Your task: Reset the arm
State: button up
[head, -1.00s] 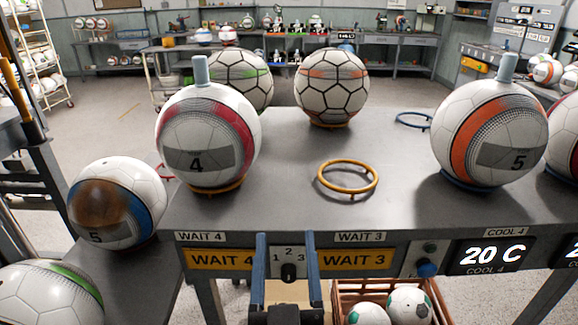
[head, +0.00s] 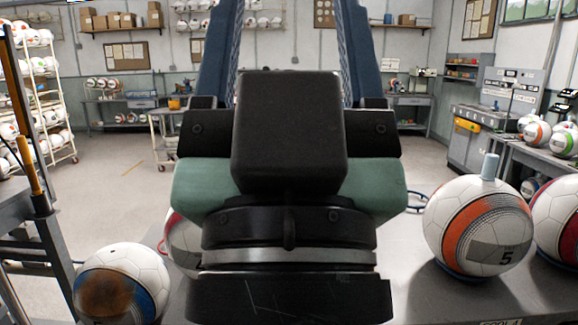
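My gripper (head: 288,30) is raised large in the middle of the head view. Its two blue fingers point up and stand wide apart, with only the far wall and shelf visible between them. Their tips run to or past the top edge. My dark wrist hides most of the bench middle.
A ball with an orange band marked 5 (head: 478,228) sits on the bench (head: 425,290) at right, beside another ball (head: 560,225). A ball with a brown patch (head: 122,285) is at lower left. A partly hidden ball (head: 183,243) is behind my wrist.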

notch_tip(320, 180, up, 14)
jog(key=p, duration=1.1)
jog(key=shift+p, duration=0.3)
